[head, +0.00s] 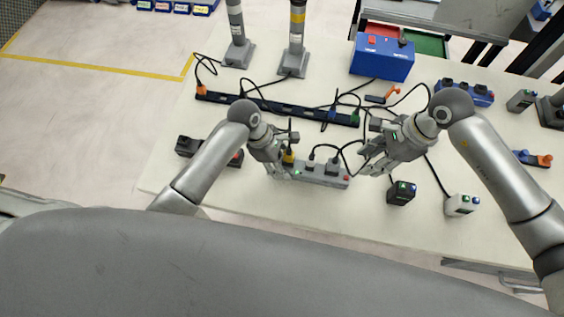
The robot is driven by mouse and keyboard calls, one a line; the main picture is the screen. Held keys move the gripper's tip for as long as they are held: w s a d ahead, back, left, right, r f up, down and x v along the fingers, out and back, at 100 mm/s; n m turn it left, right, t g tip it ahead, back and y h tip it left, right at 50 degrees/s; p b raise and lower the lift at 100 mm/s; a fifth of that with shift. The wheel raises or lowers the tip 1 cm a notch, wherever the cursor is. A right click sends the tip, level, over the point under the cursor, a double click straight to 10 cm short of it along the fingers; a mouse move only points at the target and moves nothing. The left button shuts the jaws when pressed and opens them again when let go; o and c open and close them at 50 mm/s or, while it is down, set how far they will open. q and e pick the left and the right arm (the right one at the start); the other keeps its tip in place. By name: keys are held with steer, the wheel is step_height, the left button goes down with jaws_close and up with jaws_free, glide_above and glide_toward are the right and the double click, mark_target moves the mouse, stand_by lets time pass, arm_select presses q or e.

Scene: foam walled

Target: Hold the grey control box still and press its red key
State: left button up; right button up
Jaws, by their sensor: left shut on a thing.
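The grey control box (322,178) is a long, low bar lying on the pale table between my two grippers. Its red key (346,178) shows at its right end. Dark plugs with black cables stand on its top, and a yellow-marked piece (289,157) is near its left end. My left gripper (284,160) is at the left end of the box and shut on it; the fingers partly hide that end. My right gripper (366,162) is just right of the box, close to the red key, with its fingers apart and nothing seen between them.
A long dark strip (280,106) with cables lies behind the box. A black box (401,193) and a white box (461,205) stand at right. A blue case (382,60) is at the back.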

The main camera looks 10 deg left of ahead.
jaws_close()
stand_by(1.3)
